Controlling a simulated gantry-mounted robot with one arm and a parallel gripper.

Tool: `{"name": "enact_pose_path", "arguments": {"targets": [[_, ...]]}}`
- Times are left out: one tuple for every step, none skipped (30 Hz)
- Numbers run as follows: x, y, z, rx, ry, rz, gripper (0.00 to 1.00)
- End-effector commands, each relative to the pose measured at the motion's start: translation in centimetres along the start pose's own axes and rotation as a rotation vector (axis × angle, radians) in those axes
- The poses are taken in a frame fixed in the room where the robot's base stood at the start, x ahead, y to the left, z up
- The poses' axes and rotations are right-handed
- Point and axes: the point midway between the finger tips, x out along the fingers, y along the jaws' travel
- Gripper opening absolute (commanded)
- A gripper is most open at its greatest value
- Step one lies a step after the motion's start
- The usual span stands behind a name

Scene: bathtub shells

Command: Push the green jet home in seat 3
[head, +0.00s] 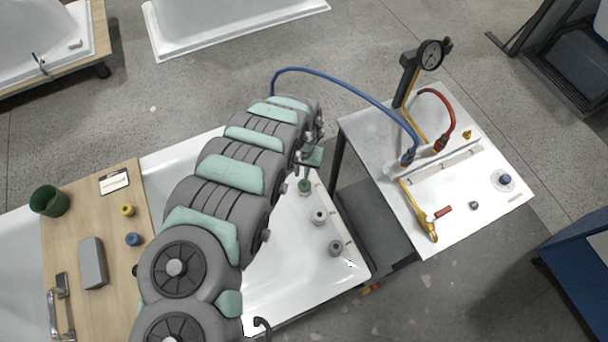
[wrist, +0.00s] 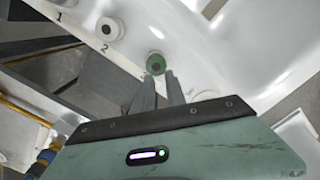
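The green jet (head: 304,186) stands in the third place of the row on the white tub rim, and it also shows in the wrist view (wrist: 155,63). My gripper (head: 304,171) is just above and behind it in the head view. In the wrist view, the two grey fingers of my gripper (wrist: 160,76) stand apart with a narrow gap, empty, their tips near the jet's lower edge. I cannot tell whether they touch it or how deep it sits. Its seat is hidden under it, and I cannot read a number 3 there.
Two grey jets, one in the middle (head: 319,217) and one at the front (head: 335,247), stand along the same rim. Numbers 1 and 2 show in the wrist view. A white bench (head: 470,215) with gauge and hoses stands right. A wooden board (head: 113,225) holds loose parts left.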

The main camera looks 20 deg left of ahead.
Motion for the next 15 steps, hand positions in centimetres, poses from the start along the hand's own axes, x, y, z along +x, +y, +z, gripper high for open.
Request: {"name": "enact_pose_path", "arguments": {"targets": [[0.2,0.1,-0.1,-0.010,0.002,0.004,0.11],[0.2,0.3,-0.1,-0.014,0.004,0.005,0.09],[0.1,0.4,-0.3,-0.020,0.008,0.008,0.05],[0.1,0.5,-0.3,-0.024,0.009,0.009,0.03],[0.1,0.7,-0.4,-0.025,0.009,0.010,0.01],[0.1,0.7,-0.3,-0.027,0.009,0.011,0.00],[0.2,0.8,-0.3,-0.029,0.008,0.011,0.00],[0.3,0.8,-0.3,-0.030,0.008,0.011,0.00],[0.5,0.8,-0.3,-0.030,0.007,0.011,0.00],[0.7,0.8,-0.3,-0.030,0.007,0.011,0.00],[1.0,0.8,-0.3,-0.030,0.006,0.011,0.00],[1.4,0.8,-0.2,-0.030,0.006,0.011,0.00],[1.7,0.8,-0.2,-0.030,0.006,0.011,0.00],[2.0,0.8,-0.2,-0.030,0.006,0.011,0.00],[2.5,0.8,-0.2,-0.030,0.005,0.011,0.00]]}}
